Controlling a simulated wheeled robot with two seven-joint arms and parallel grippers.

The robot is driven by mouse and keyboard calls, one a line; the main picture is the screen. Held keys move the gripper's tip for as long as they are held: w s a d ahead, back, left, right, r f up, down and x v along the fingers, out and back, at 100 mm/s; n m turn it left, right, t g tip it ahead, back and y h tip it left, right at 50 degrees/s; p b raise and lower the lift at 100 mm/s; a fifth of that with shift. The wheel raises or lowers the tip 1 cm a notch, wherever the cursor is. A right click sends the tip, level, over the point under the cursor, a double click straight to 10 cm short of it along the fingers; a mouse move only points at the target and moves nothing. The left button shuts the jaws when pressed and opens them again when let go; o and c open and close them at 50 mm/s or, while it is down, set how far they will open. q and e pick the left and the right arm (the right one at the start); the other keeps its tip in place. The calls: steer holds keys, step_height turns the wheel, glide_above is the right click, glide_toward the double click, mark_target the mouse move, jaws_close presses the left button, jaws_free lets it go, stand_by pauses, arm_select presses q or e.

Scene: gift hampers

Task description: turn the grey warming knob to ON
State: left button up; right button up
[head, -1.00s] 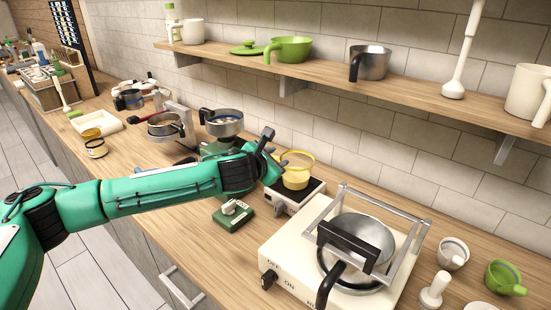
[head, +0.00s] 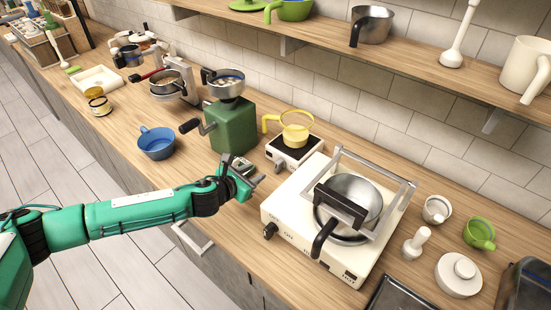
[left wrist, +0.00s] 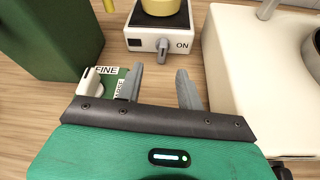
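The grey warming knob (left wrist: 162,47) is on the front of a small white warmer (left wrist: 140,32), with ON printed to its right. Its grip looks roughly upright in the left wrist view. In the head view the warmer (head: 310,153) stands mid-counter with a yellow pot (head: 295,135) on top, and the knob (head: 280,166) shows small. My left gripper (left wrist: 159,82) is open and empty, fingers pointing toward the knob, a short gap away. In the head view the left gripper (head: 252,181) is in front of the warmer, low over the counter. My right gripper is not in view.
A green grinder (head: 231,127) stands left of the warmer, with a small green FINE-labelled block (left wrist: 108,82) in front. A large white stove (head: 290,232) with a metal frame and pan is close on the right. A blue bowl (head: 157,147) sits further left.

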mark_target(276, 167)
arm_select(q)
steer(key=shift+s+a+f, duration=0.2)
steer(key=shift+s+f, duration=0.35)
steer(key=shift+s, duration=0.15)
steer(key=shift+w+d+f, duration=0.1)
steer(key=shift+w, duration=0.05)
steer(key=p+x, duration=0.2)
steer(key=x, duration=1.1)
steer(key=shift+d+f, duration=0.1)
steer(key=shift+f, duration=0.05)
jaws_close()
